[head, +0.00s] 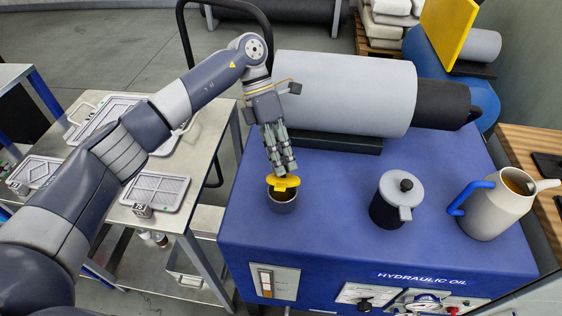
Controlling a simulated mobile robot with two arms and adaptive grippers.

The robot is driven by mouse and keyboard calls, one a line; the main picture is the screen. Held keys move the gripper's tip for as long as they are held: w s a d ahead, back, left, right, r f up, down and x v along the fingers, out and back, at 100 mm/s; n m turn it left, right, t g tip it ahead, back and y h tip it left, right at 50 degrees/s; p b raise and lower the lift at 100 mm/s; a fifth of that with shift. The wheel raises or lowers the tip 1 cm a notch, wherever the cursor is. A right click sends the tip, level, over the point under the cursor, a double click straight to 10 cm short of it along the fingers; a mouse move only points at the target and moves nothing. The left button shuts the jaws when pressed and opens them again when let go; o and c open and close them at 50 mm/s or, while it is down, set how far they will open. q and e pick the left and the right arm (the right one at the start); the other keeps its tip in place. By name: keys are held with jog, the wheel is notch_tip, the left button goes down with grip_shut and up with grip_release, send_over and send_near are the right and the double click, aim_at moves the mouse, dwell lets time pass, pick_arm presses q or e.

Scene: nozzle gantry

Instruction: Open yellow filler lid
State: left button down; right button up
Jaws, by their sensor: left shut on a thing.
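The yellow filler lid (284,182) sits at the top of a short dark filler neck (282,204) on the blue hydraulic oil unit (330,235). The lid is tilted up from the neck, and part of the neck's dark opening shows below it. My left gripper (284,170) comes down from above and is shut on the lid at its back edge. The fingers hide part of the lid. My right gripper is not in view.
A grey-black lidded canister (391,202) and a pale jug (492,208) with a blue handle stand on the unit to the right. A big grey cylinder (345,92) lies behind the neck. A metal table (205,135) with trays stands at left.

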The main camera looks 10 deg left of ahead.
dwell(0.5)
pick_arm(q)
jog(key=c, duration=1.4)
grip_release()
jog(key=v, duration=1.2)
jog(key=shift+w+d, duration=0.1)
